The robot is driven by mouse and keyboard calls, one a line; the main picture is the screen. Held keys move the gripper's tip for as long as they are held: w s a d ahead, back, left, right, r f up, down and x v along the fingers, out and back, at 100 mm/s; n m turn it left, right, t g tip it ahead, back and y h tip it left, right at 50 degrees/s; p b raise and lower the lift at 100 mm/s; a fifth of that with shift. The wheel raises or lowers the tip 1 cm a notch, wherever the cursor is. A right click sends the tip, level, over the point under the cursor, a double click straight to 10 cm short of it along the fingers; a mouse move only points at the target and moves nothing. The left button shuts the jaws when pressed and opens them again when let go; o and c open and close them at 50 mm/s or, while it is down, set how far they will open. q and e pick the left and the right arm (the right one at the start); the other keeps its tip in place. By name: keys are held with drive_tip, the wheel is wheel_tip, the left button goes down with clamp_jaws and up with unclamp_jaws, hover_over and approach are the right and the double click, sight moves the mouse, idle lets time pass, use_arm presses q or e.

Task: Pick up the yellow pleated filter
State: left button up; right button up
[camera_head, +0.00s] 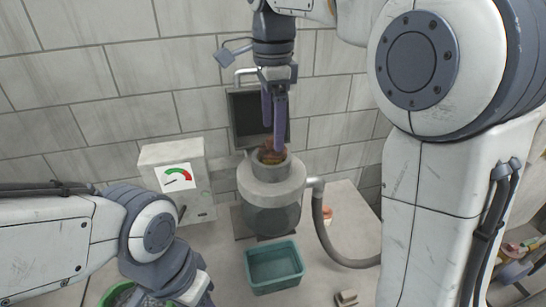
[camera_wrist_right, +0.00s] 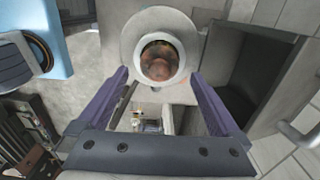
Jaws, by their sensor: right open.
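A brownish-orange rounded thing (camera_head: 270,155) sits in the round neck of a grey canister (camera_head: 272,190). It also shows inside the pale ring in the right wrist view (camera_wrist_right: 160,62). I cannot make out pleats or a clear yellow, so I cannot tell if it is the filter. My right gripper (camera_head: 274,142) points down over the neck, its purple fingers in front of the thing. In the right wrist view my right gripper (camera_wrist_right: 159,80) is open, with empty space between the fingers and the ring just beyond their tips. My left arm's fingers are out of frame.
A teal bin (camera_head: 273,266) stands in front of the canister. A gauge box (camera_head: 178,180) is to its left, a grey hose (camera_head: 328,240) to its right. A green basket (camera_head: 118,294) is partly hidden by my left arm.

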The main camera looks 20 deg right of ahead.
sight(272, 139)
drive_tip(key=shift+f+p, duration=0.3)
drive_tip(key=shift+f, duration=1.7)
drive_tip(key=shift+s, duration=0.1)
drive_tip(key=c, duration=1.3)
drive_tip(key=shift+r, duration=0.1)
